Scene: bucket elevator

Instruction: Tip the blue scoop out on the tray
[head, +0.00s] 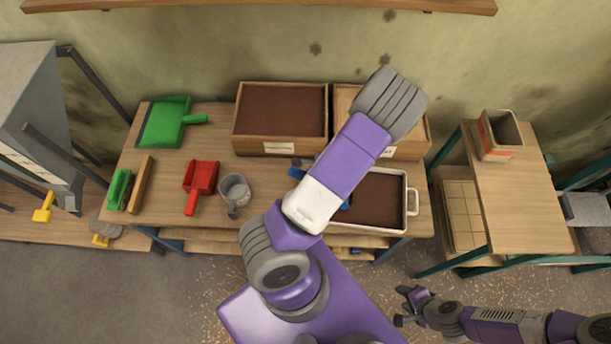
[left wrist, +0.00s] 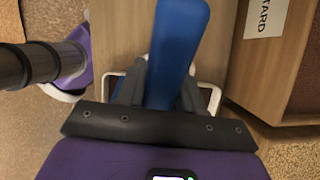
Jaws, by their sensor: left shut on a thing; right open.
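The blue scoop shows in the left wrist view as a blue handle (left wrist: 178,45) between the fingers of my left gripper (left wrist: 160,88), which is shut on it. In the head view my left arm covers that gripper and most of the scoop; only blue bits (head: 297,172) show left of the arm and at the tray's inner left. The white-rimmed tray (head: 413,202) with dark brown contents stands at the table's front right, partly under the arm. Whether the scoop holds anything is hidden. My right gripper (head: 402,305) is open and empty at the lower right, over the floor.
Two wooden boxes of brown material, the left one (head: 280,149) and the right one (head: 410,150), stand behind the tray. A side table (head: 520,190) stands right.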

